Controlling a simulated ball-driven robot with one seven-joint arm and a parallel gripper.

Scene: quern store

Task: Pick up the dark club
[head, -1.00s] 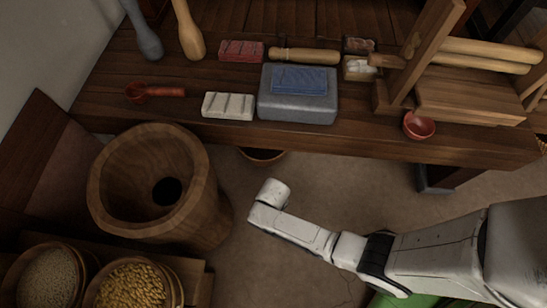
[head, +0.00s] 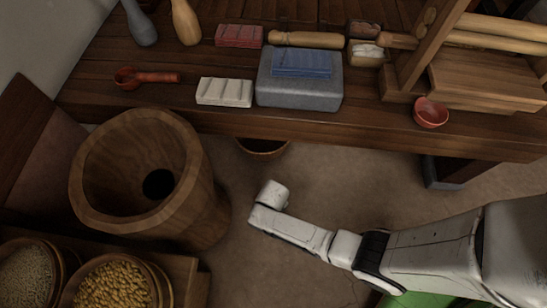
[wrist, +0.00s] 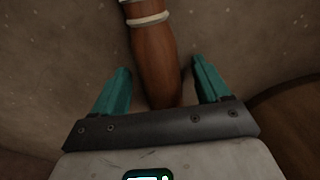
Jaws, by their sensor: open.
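In the wrist view, my gripper (wrist: 160,68) has its two teal fingers apart. A dark reddish-brown wooden club-like piece (wrist: 155,55) with pale rings runs from the top edge down between them. It shows gaps to both fingers, and its lower end is hidden behind the gripper's dark crossbar. In the head view, a dark grey club (head: 139,24) stands at the top left of the bench beside a pale wooden club (head: 186,22). I cannot tell from the head view where the brown piece is. The white arm reaches in from the right, its hand hidden.
A large wooden mortar (head: 88,160) stands in front of the bench (head: 350,137). A grey stone block (head: 300,95), a white block (head: 224,92), a red scoop (head: 155,77) and a red bowl (head: 431,112) are on the bench. Grain baskets are at the lower left. Some floor (head: 235,270) is clear.

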